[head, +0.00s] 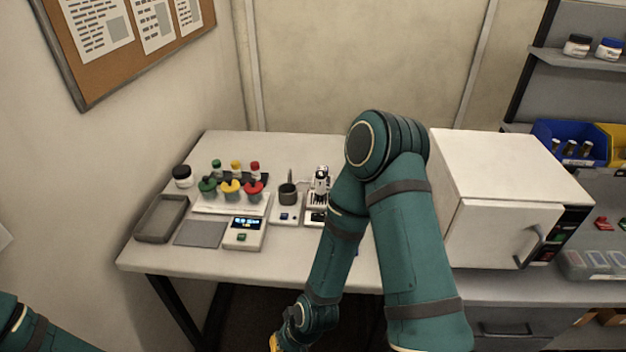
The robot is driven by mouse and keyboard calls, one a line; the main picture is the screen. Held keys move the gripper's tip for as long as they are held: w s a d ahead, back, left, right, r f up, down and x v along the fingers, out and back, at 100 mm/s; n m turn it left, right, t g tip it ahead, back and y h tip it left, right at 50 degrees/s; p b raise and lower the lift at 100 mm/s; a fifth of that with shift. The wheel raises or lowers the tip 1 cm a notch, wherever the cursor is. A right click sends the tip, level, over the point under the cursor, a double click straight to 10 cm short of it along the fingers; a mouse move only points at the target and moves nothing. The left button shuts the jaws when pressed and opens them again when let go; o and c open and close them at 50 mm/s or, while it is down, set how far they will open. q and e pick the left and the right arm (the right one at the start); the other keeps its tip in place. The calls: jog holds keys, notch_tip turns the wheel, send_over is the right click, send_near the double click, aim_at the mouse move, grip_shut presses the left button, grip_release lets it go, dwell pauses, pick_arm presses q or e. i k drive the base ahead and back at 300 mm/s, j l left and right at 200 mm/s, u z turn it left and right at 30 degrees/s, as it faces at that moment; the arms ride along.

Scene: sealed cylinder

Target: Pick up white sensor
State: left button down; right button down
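A small white upright device (321,179), possibly the white sensor, stands on the white table at the back, just left of my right arm. Its lower part is at a white and black holder (317,198). I cannot tell for sure that it is the sensor. My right arm crosses the middle of the head view and hides part of the table.
On the white table (150,258) stand a grey tray (161,219), a dark-lidded jar (182,176), a rack with coloured caps (230,203), a device with a display (245,233) and a dark cup (288,194). A white box-shaped oven (500,235) stands at right.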

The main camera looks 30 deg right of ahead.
aim_at(320, 190)
jog(key=k+l+z, duration=0.1)
jog(key=z, duration=0.3)
jog(key=k+l+z, duration=0.15)
jog(key=z, duration=0.3)
